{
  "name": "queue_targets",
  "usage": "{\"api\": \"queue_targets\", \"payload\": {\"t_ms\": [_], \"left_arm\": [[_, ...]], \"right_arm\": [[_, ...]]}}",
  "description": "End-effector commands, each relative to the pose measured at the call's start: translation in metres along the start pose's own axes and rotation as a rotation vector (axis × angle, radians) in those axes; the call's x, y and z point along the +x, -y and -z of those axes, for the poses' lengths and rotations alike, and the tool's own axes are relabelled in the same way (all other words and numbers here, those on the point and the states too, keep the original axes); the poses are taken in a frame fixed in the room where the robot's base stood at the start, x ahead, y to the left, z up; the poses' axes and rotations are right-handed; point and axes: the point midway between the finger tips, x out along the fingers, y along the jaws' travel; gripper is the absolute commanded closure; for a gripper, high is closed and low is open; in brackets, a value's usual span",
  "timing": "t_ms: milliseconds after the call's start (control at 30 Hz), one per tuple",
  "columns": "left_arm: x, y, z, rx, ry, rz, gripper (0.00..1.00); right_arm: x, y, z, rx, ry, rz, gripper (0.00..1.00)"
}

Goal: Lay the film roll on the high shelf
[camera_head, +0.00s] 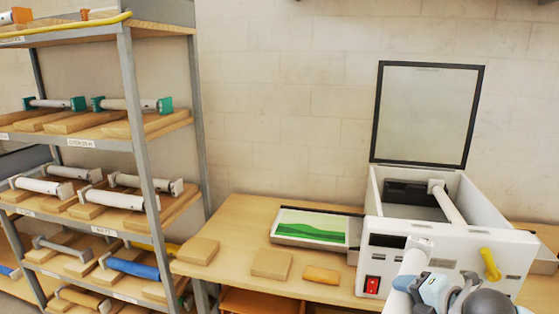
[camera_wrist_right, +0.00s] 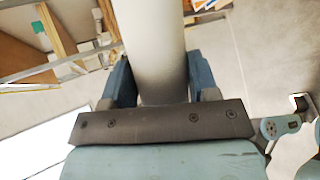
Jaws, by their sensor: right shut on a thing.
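A white film roll (camera_head: 411,263) is held in front of the laminator in the head view. My right gripper (camera_head: 422,286) is shut on it. In the right wrist view the pale roll (camera_wrist_right: 152,45) runs between the two blue fingers and away from the palm. The shelf rack stands at the left. Its top shelf (camera_head: 160,27) is partly cut off by the frame. The shelf below (camera_head: 115,130) bears rolls with green ends (camera_head: 130,104) on wooden cradles. My left gripper is not in view.
The laminator (camera_head: 450,215) has its lid (camera_head: 427,115) raised and a white roller (camera_head: 446,202) inside. A tray with a green picture (camera_head: 312,228) and wooden blocks (camera_head: 271,264) lie on the table. Lower shelves bear white, grey and blue rolls (camera_head: 130,267). A rack post (camera_head: 138,120) stands in front.

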Motion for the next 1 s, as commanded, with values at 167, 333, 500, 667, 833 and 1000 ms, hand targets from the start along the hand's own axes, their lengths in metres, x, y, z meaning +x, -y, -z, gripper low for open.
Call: {"api": "queue_targets", "payload": {"t_ms": [167, 333, 500, 667, 833, 1000], "left_arm": [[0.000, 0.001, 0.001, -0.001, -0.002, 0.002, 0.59], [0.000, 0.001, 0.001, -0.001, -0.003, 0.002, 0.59], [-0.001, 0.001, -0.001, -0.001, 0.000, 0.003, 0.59], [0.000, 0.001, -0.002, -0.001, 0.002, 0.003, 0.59], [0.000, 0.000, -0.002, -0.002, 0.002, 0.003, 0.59], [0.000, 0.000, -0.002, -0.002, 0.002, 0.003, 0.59]], "right_arm": [[0.006, 0.029, 0.039, 0.087, 0.129, 0.032, 0.89], [-0.001, 0.049, 0.064, 0.171, 0.268, 0.066, 0.89], [-0.012, 0.061, 0.076, 0.232, 0.373, 0.092, 0.89], [-0.017, 0.065, 0.080, 0.257, 0.417, 0.102, 0.89], [-0.018, 0.066, 0.080, 0.258, 0.423, 0.103, 0.89], [-0.017, 0.065, 0.080, 0.261, 0.421, 0.103, 0.89]]}}
